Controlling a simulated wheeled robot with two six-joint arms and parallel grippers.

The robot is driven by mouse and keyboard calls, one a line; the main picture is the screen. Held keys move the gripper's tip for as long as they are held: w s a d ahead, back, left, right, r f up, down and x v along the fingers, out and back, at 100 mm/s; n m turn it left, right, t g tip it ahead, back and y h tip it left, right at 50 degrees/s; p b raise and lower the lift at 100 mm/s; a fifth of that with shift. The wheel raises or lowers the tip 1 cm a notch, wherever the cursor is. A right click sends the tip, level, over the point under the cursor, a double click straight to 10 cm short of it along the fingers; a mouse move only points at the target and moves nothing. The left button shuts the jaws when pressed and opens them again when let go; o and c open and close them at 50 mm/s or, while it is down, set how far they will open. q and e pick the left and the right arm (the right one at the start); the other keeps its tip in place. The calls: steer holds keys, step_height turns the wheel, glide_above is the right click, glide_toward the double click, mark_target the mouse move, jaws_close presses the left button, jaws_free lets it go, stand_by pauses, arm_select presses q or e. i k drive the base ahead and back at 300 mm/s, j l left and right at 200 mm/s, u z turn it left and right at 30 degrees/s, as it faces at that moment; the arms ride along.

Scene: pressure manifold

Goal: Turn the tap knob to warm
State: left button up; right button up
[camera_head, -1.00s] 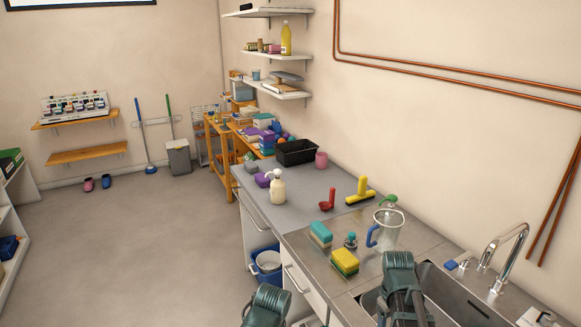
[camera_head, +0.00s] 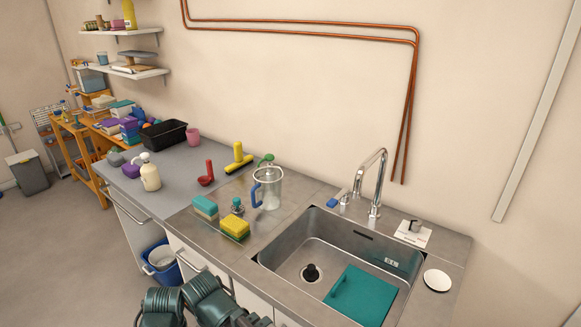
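A chrome tap (camera_head: 376,185) with a curved spout stands behind the sink (camera_head: 310,258). A small lever with a blue end (camera_head: 334,203) sits at the left of the tap's base. To the right of the tap, a grey knob (camera_head: 416,226) stands on a white plate (camera_head: 412,236) on the counter; its markings are too small to read. Dark green parts of my arms show at the bottom edge, left of the sink and well apart from tap and knob. No fingertips of my left or right gripper can be seen.
A teal board (camera_head: 360,296) lies in the sink. A white round dish (camera_head: 437,280) is on the right rim. Sponges (camera_head: 235,228), a clear jug (camera_head: 268,188) and a soap bottle (camera_head: 150,176) stand on the counter to the left. The counter around the knob is mostly clear.

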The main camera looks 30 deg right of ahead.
mark_target(416, 224)
steer(key=k+l, duration=0.1)
steer(key=k, duration=0.4)
steer(key=z, duration=1.6)
